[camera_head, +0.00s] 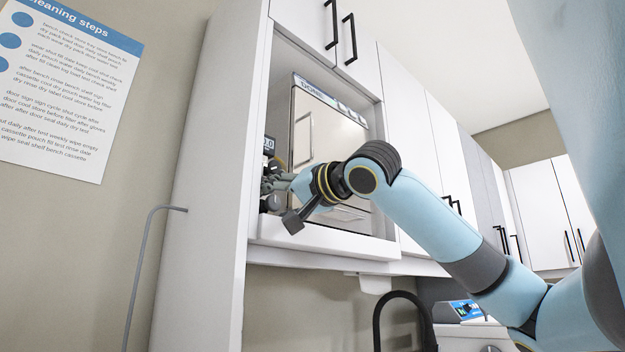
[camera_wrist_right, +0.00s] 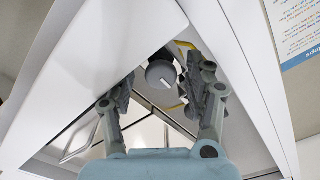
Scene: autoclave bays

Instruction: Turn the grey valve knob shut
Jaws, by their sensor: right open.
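The grey valve knob (camera_wrist_right: 161,74) shows in the right wrist view as a round knob with a light pointer line. It sits between the two fingers of my right gripper (camera_wrist_right: 160,92). The fingers are open, one on each side of the knob, with a visible gap to it. In the head view my right gripper (camera_head: 274,182) reaches into the left part of the bay, and a dark round part shows by its fingers; I cannot tell there whether it is the knob. My left gripper is not in view.
The autoclave (camera_head: 330,135) with a steel door stands in the bay right of my gripper. A small display (camera_head: 268,146) sits above the gripper. White bay walls (camera_head: 215,180) are close on the left. White cupboards (camera_head: 440,140) line the right, and a poster (camera_head: 65,85) hangs left.

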